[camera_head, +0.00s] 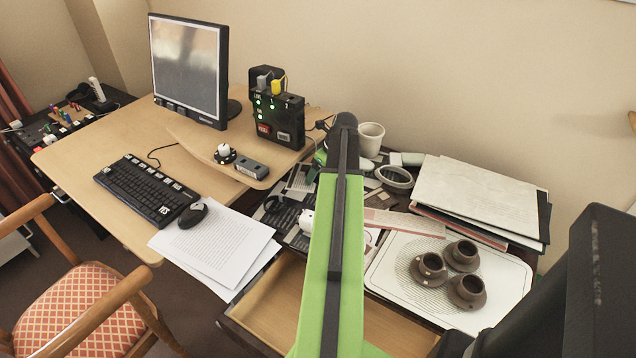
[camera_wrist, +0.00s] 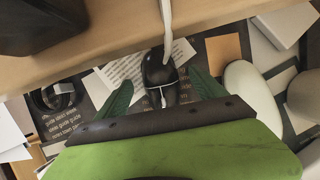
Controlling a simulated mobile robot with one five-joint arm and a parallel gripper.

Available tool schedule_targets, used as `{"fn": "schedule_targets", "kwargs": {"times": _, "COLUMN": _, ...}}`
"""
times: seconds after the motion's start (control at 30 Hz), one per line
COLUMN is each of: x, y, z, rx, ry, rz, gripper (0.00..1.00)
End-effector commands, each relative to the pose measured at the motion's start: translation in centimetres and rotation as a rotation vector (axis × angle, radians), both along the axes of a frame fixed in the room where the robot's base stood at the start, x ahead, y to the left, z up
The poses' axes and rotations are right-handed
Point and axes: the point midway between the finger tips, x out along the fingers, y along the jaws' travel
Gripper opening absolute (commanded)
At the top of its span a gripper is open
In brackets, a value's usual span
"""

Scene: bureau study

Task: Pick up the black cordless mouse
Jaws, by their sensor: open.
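A black mouse (camera_head: 192,215) sits on the desk beside the keyboard, at the edge of the white papers; no cord shows on it. In the wrist view, a dark rounded object (camera_wrist: 158,72) with a thin white line across it lies between the green fingers of my gripper (camera_wrist: 161,80). A white strip runs down to its top end. I cannot tell whether this object is a mouse, or whether the fingers touch it. My gripper is open. In the head view my arm hides most of the gripper, over the cluttered surface right of the desk.
A wooden edge (camera_wrist: 130,45) crosses just beyond the fingers, with a dark block above it at left. A black box (camera_head: 277,117), a mug (camera_head: 370,138), folders (camera_head: 480,195) and a white tray (camera_head: 395,290) with brown cups stand around. An open drawer (camera_head: 270,300) lies below.

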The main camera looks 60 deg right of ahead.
Motion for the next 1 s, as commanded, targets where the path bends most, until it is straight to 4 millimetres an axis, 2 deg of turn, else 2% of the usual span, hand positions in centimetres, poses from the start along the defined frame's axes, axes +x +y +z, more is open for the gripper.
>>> {"fn": "schedule_targets", "kwargs": {"times": 0.17, "x": 0.05, "y": -0.01, "z": 0.01, "rx": 0.000, "ry": 0.000, "rz": 0.000, "gripper": 0.80}}
{"fn": "schedule_targets", "kwargs": {"times": 0.2, "x": 0.04, "y": -0.01, "z": 0.02, "rx": 0.000, "ry": 0.000, "rz": 0.000, "gripper": 0.77}}
{"fn": "schedule_targets", "kwargs": {"times": 0.7, "x": -0.01, "y": -0.03, "z": 0.01, "rx": 0.000, "ry": 0.000, "rz": -0.001, "gripper": 0.12}}
{"fn": "schedule_targets", "kwargs": {"times": 1.0, "x": -0.02, "y": -0.04, "z": 0.45, "rx": 0.000, "ry": 0.000, "rz": -0.001, "gripper": 0.12}}
